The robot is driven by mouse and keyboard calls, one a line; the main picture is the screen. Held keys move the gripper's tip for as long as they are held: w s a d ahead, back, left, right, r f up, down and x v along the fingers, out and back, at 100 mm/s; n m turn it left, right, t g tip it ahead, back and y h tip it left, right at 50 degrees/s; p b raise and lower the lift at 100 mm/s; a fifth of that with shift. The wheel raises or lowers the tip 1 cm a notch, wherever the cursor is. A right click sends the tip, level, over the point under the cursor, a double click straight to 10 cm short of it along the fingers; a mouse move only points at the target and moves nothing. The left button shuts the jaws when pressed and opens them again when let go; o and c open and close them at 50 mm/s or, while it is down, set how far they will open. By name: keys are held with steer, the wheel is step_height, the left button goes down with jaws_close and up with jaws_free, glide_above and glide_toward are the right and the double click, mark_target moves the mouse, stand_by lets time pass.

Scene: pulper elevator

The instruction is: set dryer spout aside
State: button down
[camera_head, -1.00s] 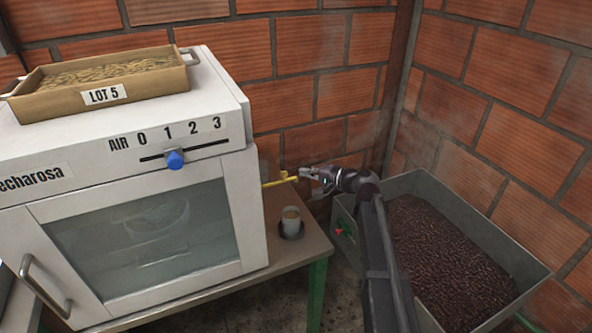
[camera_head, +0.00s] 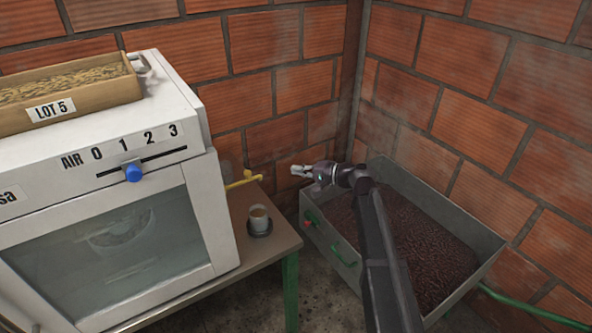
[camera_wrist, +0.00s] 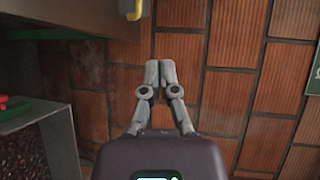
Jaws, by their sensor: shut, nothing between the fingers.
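The yellow dryer spout (camera_head: 243,180) sticks out from the right side of the white dryer (camera_head: 105,235), above the small table. Its yellow end also shows at the top of the wrist view (camera_wrist: 135,9). My gripper (camera_head: 295,170) is to the right of the spout's end, apart from it. In the wrist view my gripper (camera_wrist: 160,68) has its two fingers together with nothing between them, in front of the brick wall.
A cup (camera_head: 259,218) stands on a dark base on the table (camera_head: 272,240) below the spout. A metal bin (camera_head: 455,205) of dark red cherries stands at the right under my arm. A wooden tray (camera_head: 100,107) labelled LOT 5 sits on the dryer. Brick walls (camera_head: 265,90) close the corner behind.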

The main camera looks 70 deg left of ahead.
steer(key=c, duration=0.7)
jaws_free()
steer(key=shift+o, duration=1.3)
steer(key=shift+s+a+r+p, duration=0.1)
steer(key=shift+s+r+p, duration=0.1)
steer(key=shift+p, duration=0.2)
steer(key=n+t+h+p, duration=0.4)
steer(key=n+p, duration=0.3)
steer(key=p, duration=0.5)
glide_toward(248, 172)
steer(key=s+r+n+t+h+p, duration=0.3)
steer(key=r+n+t+p, duration=0.2)
steer(key=p, duration=0.7)
step_height(248, 172, up, 2)
steer(key=shift+r+n, duration=0.2)
steer(key=shift+n, duration=1)
steer(key=shift+s+a+f, duration=0.1)
steer(key=shift+a, duration=0.1)
steer(key=b+x, duration=0.8)
steer(key=x, duration=0.1)
steer(key=b+x, duration=0.4)
steer(key=shift+a+f+b, duration=0.15)
steer(key=shift+f+b, duration=0.15)
